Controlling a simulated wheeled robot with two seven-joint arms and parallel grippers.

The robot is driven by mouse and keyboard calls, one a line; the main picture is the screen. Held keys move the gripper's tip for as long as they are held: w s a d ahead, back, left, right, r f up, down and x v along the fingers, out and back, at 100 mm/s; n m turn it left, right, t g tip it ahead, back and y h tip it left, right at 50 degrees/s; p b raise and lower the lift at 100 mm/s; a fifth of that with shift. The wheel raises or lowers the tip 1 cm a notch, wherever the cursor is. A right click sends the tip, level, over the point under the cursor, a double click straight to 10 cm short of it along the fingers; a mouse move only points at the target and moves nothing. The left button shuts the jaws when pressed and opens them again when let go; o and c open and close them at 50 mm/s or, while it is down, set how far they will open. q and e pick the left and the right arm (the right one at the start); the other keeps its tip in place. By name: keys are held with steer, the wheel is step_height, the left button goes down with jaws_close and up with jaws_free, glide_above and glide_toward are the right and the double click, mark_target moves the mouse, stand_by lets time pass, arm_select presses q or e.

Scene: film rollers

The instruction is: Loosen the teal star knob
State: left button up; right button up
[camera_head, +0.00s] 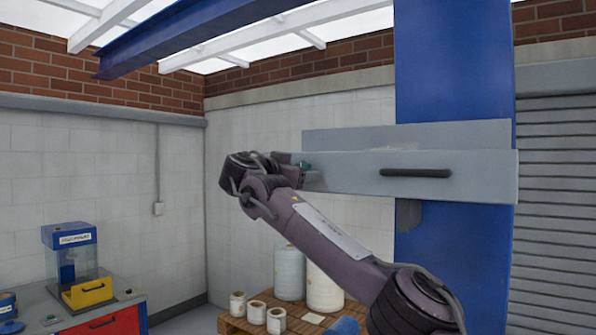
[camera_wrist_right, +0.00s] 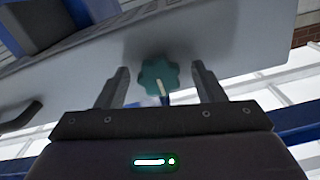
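The teal star knob (camera_wrist_right: 158,77) sits on the face of a grey panel in the right wrist view, with a light pointer-like mark on it. My right gripper (camera_wrist_right: 161,76) is open, with one finger on each side of the knob and a visible gap to each. In the head view only a small teal bit of the knob (camera_head: 305,165) shows at the left end of the grey drawer-like box (camera_head: 345,172); my right arm hides the rest. The fingers are hidden there. My left gripper is not in view.
The grey box has a black handle (camera_head: 415,173) and is mounted at a blue column (camera_head: 455,70). A red cabinet (camera_head: 108,324) with a blue and yellow machine stands at lower left.

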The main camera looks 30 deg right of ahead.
steer(key=c, duration=0.9)
steer(key=n+b, duration=0.1)
steer(key=n, duration=0.8)
steer(key=n+b, duration=0.2)
steer(key=n, duration=0.7)
steer(key=shift+s+d+r, duration=0.1)
steer(key=shift+s+r, duration=0.1)
steer(key=shift+n, duration=0.3)
steer(key=o, duration=1)
steer(key=shift+c, duration=0.2)
